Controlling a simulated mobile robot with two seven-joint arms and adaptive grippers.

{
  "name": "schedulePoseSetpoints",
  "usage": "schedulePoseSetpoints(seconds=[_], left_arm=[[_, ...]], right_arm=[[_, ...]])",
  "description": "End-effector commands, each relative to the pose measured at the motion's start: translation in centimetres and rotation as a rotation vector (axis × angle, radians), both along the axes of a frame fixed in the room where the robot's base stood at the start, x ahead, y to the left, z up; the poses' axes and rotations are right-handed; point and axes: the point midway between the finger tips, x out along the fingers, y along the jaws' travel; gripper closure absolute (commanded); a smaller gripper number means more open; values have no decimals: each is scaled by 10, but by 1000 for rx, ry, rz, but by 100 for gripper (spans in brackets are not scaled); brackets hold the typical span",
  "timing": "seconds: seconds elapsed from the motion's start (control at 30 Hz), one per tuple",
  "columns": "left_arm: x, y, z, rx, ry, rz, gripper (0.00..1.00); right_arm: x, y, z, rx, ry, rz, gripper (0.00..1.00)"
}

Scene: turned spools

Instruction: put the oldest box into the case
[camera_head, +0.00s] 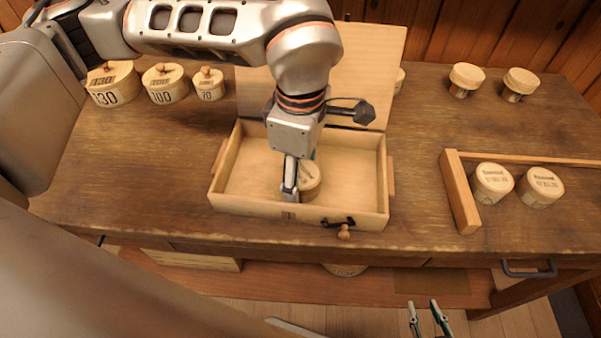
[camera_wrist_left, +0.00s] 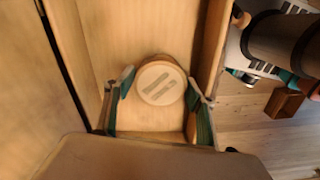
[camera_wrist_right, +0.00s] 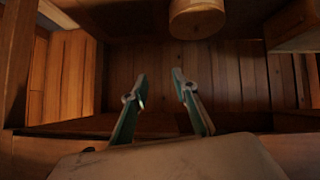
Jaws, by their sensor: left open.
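The open wooden case (camera_head: 232,195) stands mid-table with its lid (camera_head: 370,62) raised at the back. A round pale wooden box (camera_head: 309,182) is inside the case, near its front wall, partly hidden by my left gripper (camera_head: 291,190). In the left wrist view the round box (camera_wrist_left: 160,83) shows its lid with dark marks, too blurred to read. My left gripper is open, its fingers on either side of the box with gaps showing. My right gripper (camera_head: 430,305) is open and empty in front of the table, low down.
Two round boxes (camera_head: 492,183) (camera_head: 540,187) stand by a wooden rail (camera_head: 461,192) on the right. Another (camera_head: 400,80) peeks from behind the lid. Three numbered drums (camera_head: 113,84) (camera_head: 165,84) (camera_head: 208,84) stand back left.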

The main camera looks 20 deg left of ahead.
Motion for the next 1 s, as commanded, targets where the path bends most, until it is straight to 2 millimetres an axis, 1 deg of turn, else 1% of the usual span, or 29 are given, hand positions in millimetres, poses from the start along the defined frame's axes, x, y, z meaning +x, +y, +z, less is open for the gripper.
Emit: schedulePoseSetpoints(seconds=[0.17, 0.4, 0.5, 0.6, 0.77, 1.0], left_arm=[[2, 0, 30, -1, -10, 0, 45], [2, 0, 80, -1, -9, 1, 45], [1, 0, 97, -1, -7, 1, 45], [1, 0, 109, -1, -5, 1, 45], [0, 0, 118, -1, -2, 0, 45], [0, 0, 119, -1, -1, 0, 45]], right_arm=[[3, 0, 6, 4, -7, -1, 71], [4, 2, 11, 10, -10, -1, 71], [2, 2, 10, 12, -6, -1, 71], [-1, 3, 7, 13, 1, 0, 71], [-5, 4, 5, 14, 9, 0, 71], [-6, 4, 5, 15, 11, 0, 71]])
